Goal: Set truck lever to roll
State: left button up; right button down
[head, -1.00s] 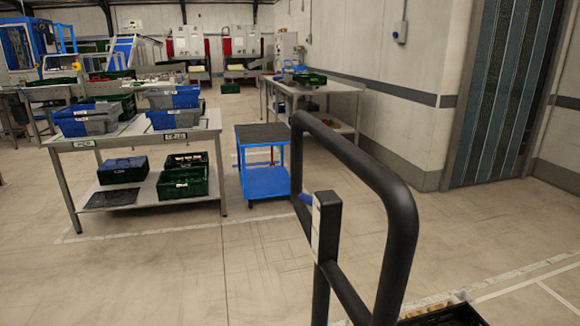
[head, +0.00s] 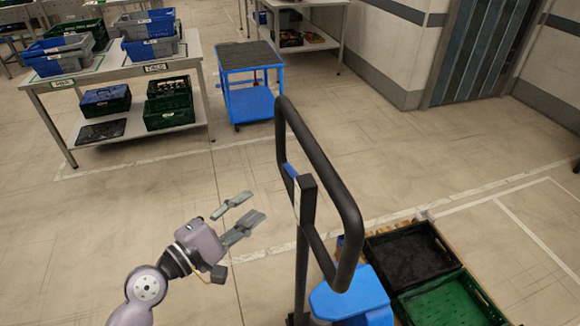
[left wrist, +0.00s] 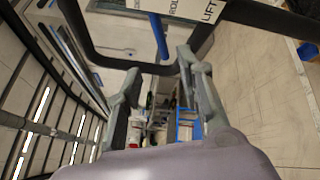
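The pallet truck has a black loop handle (head: 345,215) standing upright in the head view. Its blue lever (head: 291,170) is a small stub at the left side of the post, inside the loop. In the left wrist view the blue lever (left wrist: 158,36) is a slanted rod under a white label plate (left wrist: 180,8) reading ROLL and LIFT. My left gripper (head: 257,205) is open and empty, left of the handle and apart from it. In the left wrist view its fingertips (left wrist: 158,62) are spread, with the lever showing between and beyond them. My right gripper is out of view.
A blue cart (head: 250,105) and a crate table (head: 205,80) stand behind. Floor left of the handle is clear.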

aim_at(293, 175)
pick_arm(q)
jog(key=p+x, duration=0.2)
jog(key=x, duration=1.2)
jog(key=shift+w+d+p, duration=0.25)
jog(key=shift+p, duration=0.15)
jog(key=shift+c, duration=0.5)
grip_shut()
jog(key=shift+f, duration=0.1)
